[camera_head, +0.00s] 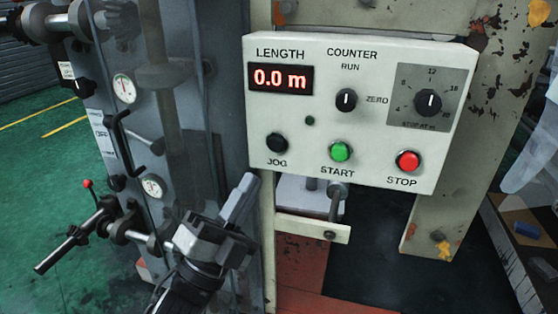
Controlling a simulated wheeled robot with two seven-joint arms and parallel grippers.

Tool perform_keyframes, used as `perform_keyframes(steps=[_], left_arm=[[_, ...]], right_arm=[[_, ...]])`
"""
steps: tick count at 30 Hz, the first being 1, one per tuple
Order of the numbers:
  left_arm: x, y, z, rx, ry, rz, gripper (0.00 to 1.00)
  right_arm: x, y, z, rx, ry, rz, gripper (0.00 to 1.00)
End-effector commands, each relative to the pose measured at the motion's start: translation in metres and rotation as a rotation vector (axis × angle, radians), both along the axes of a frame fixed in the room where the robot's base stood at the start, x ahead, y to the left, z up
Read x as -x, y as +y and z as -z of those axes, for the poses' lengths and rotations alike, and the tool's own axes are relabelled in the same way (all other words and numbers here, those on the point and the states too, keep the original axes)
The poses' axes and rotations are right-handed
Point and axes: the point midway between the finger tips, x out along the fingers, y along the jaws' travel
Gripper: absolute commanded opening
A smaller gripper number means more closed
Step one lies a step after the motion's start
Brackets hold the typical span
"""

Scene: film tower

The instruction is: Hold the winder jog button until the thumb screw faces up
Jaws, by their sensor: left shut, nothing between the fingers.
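The control panel (375,185) is a cream box facing me. The black JOG button (276,143) is at its lower left, above the label JOG. My left gripper (246,183) comes in from the lower left and is shut with nothing in it. Its tip is below and left of the JOG button, apart from it in the picture. The LENGTH display (280,78) reads 0.0 m in red. I cannot make out a thumb screw with certainty. My right gripper is not in view.
A green START button (340,151) and a red STOP button (408,161) sit right of JOG. A black COUNTER knob (346,100) and a larger dial knob (428,103) are above. Gauges (124,88) and a red-knobbed lever (88,185) stand at left.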

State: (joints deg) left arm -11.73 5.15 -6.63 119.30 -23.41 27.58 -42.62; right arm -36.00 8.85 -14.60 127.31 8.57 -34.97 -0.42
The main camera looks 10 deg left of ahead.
Motion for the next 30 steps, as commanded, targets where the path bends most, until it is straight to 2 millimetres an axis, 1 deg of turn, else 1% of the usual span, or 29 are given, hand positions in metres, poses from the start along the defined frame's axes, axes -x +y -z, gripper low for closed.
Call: perform_keyframes(steps=[10,14,20,24,30], left_arm=[[0.000,0.000,-0.001,-0.002,-0.004,-0.001,0.00],[-0.006,0.000,-0.001,-0.001,-0.004,0.000,0.00],[-0.031,-0.001,-0.001,-0.002,-0.006,-0.001,0.00],[-0.052,-0.002,0.001,-0.001,-0.004,-0.001,0.00],[-0.075,-0.003,0.000,0.000,-0.004,0.000,0.00]], right_arm=[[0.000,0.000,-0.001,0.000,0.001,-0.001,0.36],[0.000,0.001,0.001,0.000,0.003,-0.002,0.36],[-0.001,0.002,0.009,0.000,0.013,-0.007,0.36],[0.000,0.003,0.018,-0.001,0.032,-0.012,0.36],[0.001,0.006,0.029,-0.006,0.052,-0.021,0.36]])
